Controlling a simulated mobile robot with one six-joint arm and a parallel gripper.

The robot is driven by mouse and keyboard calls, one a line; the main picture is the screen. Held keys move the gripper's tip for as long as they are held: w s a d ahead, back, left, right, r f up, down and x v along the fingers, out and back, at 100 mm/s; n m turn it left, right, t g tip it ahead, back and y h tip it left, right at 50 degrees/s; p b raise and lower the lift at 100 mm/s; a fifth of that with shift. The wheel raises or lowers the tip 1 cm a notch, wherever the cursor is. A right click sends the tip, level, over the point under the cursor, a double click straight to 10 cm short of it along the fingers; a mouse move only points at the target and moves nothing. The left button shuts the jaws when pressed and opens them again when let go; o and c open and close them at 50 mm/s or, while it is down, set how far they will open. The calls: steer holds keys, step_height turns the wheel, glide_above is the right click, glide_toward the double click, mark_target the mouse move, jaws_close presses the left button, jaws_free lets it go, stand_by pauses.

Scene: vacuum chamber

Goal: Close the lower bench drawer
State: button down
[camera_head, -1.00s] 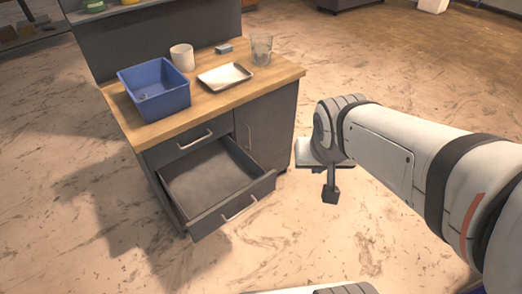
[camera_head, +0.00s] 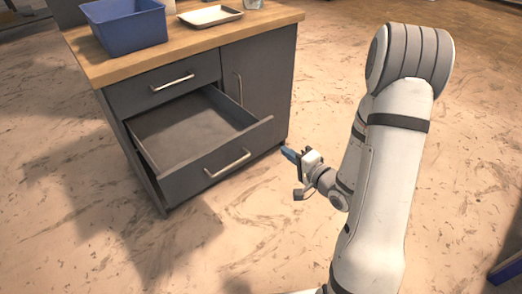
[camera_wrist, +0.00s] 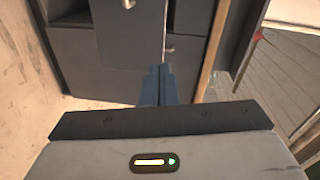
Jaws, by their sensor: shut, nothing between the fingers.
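The lower bench drawer (camera_head: 190,178) stands pulled out of the grey bench, below the shut upper drawer (camera_head: 145,93). Its inside is visible and looks empty. Its front carries a pale bar handle (camera_head: 228,164). My gripper (camera_head: 288,154) is to the right of the drawer front, low and apart from it, with its blue fingers pointing left toward the bench. In the wrist view the shut blue fingers (camera_wrist: 159,70) have nothing between them. A dark drawer front (camera_wrist: 125,38) with part of a handle (camera_wrist: 128,4) shows beyond them, seen sideways.
The bench top (camera_head: 200,42) is wooden and holds a blue bin (camera_head: 125,28), a metal tray (camera_head: 210,15) and a partly cut-off glass. A shut cabinet door (camera_head: 258,85) with a vertical handle is right of the drawers. The floor in front is clear.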

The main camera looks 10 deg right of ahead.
steer(key=f+m+y, duration=0.1)
steer(key=f, duration=0.1)
steer(key=b, duration=0.4)
glide_toward(252, 131)
steer(key=shift+t, duration=0.4)
steer(key=x, duration=0.6)
steer(key=shift+w+a+f, duration=0.25)
steer(key=shift+a+f, duration=0.05)
steer(key=shift+w+a, duration=0.1)
